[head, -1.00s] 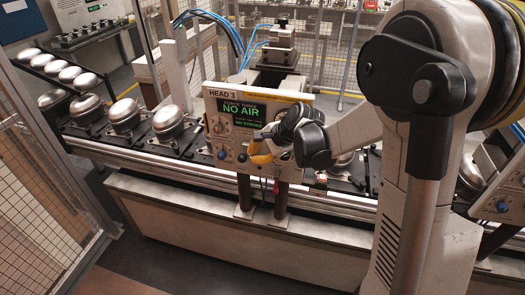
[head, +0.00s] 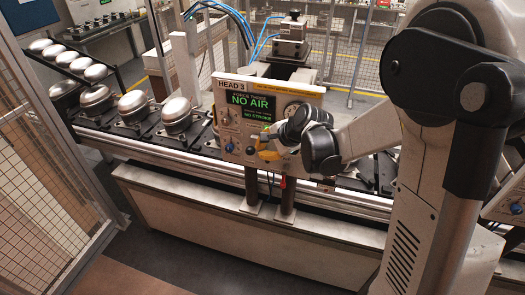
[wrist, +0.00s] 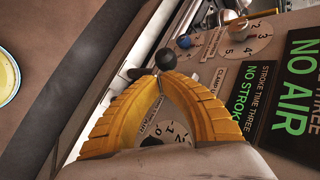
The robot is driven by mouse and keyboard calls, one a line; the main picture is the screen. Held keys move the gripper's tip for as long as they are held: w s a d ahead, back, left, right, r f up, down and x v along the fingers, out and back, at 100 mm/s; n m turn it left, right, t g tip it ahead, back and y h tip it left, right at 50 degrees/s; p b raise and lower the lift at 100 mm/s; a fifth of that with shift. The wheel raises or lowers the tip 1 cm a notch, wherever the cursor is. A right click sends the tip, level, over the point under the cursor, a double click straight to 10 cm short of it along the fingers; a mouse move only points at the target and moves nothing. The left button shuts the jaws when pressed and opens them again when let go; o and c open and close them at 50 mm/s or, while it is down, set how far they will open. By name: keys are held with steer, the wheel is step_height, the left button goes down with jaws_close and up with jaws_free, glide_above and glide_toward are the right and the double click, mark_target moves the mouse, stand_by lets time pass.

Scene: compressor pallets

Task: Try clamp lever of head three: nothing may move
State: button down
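The head three panel (head: 268,117) stands on two posts in front of the line. Its screen (head: 250,107) reads "NO AIR" and "NO STROKE" in green. In the wrist view a black ball knob (wrist: 166,59) stands just beyond my fingertips, near a partly covered label starting "CLAMP". A dark bar (wrist: 136,73) lies to its left. My gripper (wrist: 159,78) has its yellow fingers drawn together at the tips, against or just short of the knob. I cannot tell whether a lever stem is between them. In the head view my gripper (head: 266,148) is at the panel's lower right.
Domed metal compressor shells (head: 175,113) stand on the conveyor at left. A mesh fence (head: 50,140) stands at the left front, with open floor beside it.

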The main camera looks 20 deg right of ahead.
steer(key=shift+s+a+f+t+h+b, duration=0.25)
steer(key=shift+f+t+b, duration=0.25)
steer(key=shift+b, duration=0.4)
steer(key=f+n+t+b, duration=0.1)
steer(key=t+b, duration=0.1)
steer(key=b, duration=0.2)
steer(key=f+n+t+h+b, duration=0.1)
steer(key=f+t+b, duration=0.1)
steer(key=b, duration=0.2)
steer(key=f+n+t+h+b, duration=0.1)
steer(key=f+t+b, duration=0.1)
steer(key=b, duration=0.2)
steer(key=shift+s+a+h+b, duration=0.15)
steer(key=shift+s+h+b, duration=0.1)
steer(key=shift+s+b, duration=0.15)
steer(key=shift+w, duration=0.1)
steer(key=shift+f+b, duration=0.2)
steer(key=shift+b, duration=0.5)
steer(key=shift+r+p, duration=0.7)
steer(key=shift+r, duration=0.1)
